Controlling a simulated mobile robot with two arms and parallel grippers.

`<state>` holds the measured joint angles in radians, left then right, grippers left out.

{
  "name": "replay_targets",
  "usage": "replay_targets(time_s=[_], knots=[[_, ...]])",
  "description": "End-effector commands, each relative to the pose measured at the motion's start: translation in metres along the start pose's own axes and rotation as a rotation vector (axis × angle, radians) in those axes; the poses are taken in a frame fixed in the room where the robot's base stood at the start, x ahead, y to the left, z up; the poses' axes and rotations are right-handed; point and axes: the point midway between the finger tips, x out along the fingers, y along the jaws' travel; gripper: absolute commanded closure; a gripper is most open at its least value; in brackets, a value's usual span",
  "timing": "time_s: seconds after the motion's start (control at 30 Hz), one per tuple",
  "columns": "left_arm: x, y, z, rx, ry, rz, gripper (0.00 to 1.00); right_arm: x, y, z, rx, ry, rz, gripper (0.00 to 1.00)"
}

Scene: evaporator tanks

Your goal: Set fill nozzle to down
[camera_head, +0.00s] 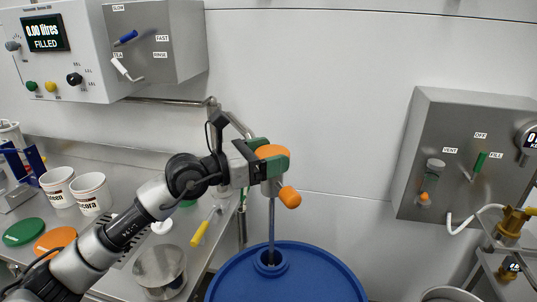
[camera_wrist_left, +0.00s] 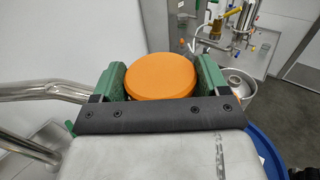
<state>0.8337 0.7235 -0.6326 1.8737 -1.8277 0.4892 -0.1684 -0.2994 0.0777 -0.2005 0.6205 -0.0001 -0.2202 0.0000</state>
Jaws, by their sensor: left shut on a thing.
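The fill nozzle (camera_head: 271,222) is a grey vertical tube below an orange round knob (camera_head: 268,151). An orange-tipped handle (camera_head: 290,197) sticks out at its lower right. The tube's lower end is at the opening in the lid of a blue drum (camera_head: 325,278); how deep it reaches is hidden. My left gripper (camera_head: 272,166), with green fingers, is shut on the orange knob. In the left wrist view the knob (camera_wrist_left: 161,75) sits between both green fingers. My right gripper is not in view.
A steel bench (camera_head: 120,165) at left holds white cups (camera_head: 90,194), coloured lids (camera_head: 24,231) and a steel pot (camera_head: 160,270). A control box (camera_head: 60,55) reading "0.00 litres FILLED" hangs above. A grey valve panel (camera_head: 465,155) is at right. The wall between is bare.

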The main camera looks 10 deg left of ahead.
Motion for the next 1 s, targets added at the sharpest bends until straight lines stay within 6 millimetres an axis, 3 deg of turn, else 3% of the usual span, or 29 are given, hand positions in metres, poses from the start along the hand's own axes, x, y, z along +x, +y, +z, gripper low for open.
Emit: replay_targets(time_s=[0.2,0.23,0.37,0.67,0.77,1.0], knots=[[0.001,-0.001,-0.007,-0.002,0.015,-0.003,0.68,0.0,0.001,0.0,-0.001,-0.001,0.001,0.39],[0.001,-0.001,-0.007,-0.002,0.015,-0.003,0.21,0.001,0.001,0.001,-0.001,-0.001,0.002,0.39],[0.001,-0.001,-0.006,-0.002,0.013,-0.002,0.01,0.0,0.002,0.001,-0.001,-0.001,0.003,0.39],[-0.003,0.0,-0.005,-0.001,0.008,-0.001,0.0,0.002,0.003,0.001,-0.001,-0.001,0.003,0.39],[-0.015,0.0,-0.006,-0.002,0.01,0.001,0.0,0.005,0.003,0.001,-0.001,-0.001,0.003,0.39],[-0.063,0.0,-0.009,0.0,0.013,0.002,0.0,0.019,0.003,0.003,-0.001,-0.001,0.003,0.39]])
